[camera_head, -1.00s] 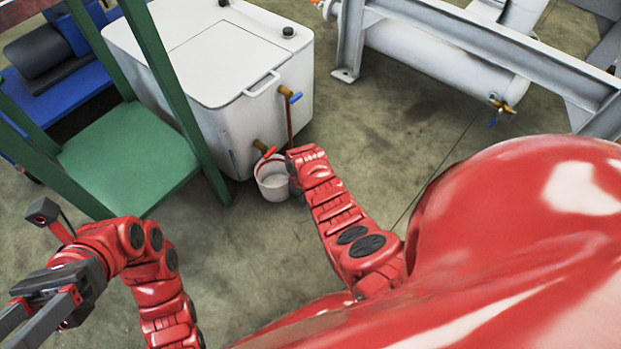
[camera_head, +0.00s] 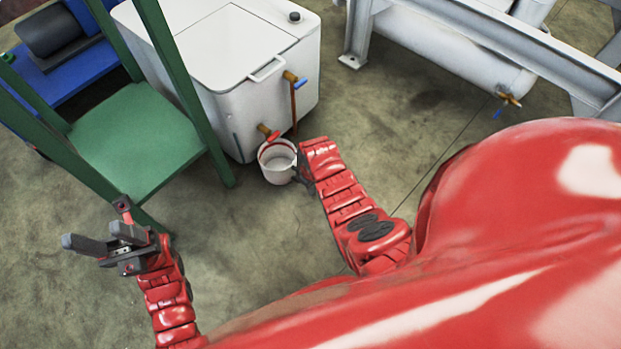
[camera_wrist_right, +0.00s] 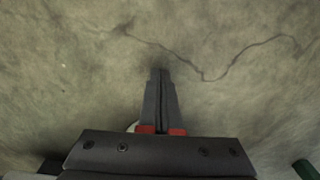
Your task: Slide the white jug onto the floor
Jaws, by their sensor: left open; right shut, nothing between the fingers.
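The white jug (camera_head: 277,162), an open round container, is at the front of the white tank, just below the red-handled tap (camera_head: 268,132). I cannot tell whether it rests fully on the floor. My right gripper (camera_head: 302,168) is dark, small and beside the jug's right side. Whether it touches the jug is unclear. In the right wrist view the fingers (camera_wrist_right: 160,75) are together and empty, with floor beyond them and a sliver of something white behind. My left gripper (camera_head: 90,236) is open and empty at the lower left, away from the jug.
The white tank (camera_head: 235,60) stands behind the jug, with a blue-handled tap (camera_head: 293,78) and a pipe. A green stand (camera_head: 140,145) is left of it. A grey metal frame (camera_head: 480,40) is at the upper right. Concrete floor (camera_head: 395,110) between is clear.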

